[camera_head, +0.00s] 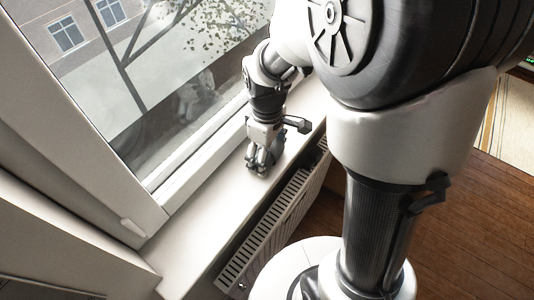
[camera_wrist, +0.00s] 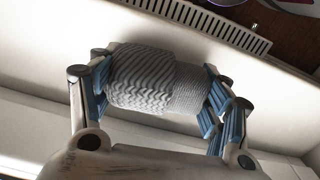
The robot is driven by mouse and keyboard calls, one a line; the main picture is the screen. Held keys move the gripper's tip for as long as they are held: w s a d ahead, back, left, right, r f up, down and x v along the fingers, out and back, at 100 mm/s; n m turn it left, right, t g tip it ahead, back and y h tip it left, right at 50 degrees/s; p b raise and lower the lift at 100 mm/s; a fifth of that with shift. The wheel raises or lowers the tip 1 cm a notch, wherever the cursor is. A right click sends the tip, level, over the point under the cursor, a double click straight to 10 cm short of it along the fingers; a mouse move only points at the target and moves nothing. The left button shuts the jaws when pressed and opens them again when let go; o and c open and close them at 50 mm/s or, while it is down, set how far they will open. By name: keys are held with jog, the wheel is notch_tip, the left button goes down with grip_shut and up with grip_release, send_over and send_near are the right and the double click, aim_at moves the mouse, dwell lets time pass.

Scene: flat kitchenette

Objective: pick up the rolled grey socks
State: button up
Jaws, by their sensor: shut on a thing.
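The rolled grey socks (camera_wrist: 150,80) show in the wrist view as a ribbed grey roll lying across the space between my fingers. My gripper (camera_wrist: 160,90) is shut on them, with a blue-padded finger against each end of the roll. In the head view my gripper (camera_head: 262,160) points down at the white window sill (camera_head: 205,215). The socks are mostly hidden behind the fingers there. I cannot tell whether the socks touch the sill or are just above it.
The window frame and glass (camera_head: 190,95) stand close on the left of my gripper. A white radiator (camera_head: 275,215) with a slotted top runs below the sill's right edge. The near part of the sill is clear. Wooden floor (camera_head: 460,230) lies to the right.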

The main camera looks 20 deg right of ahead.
jog(key=shift+c, duration=1.3)
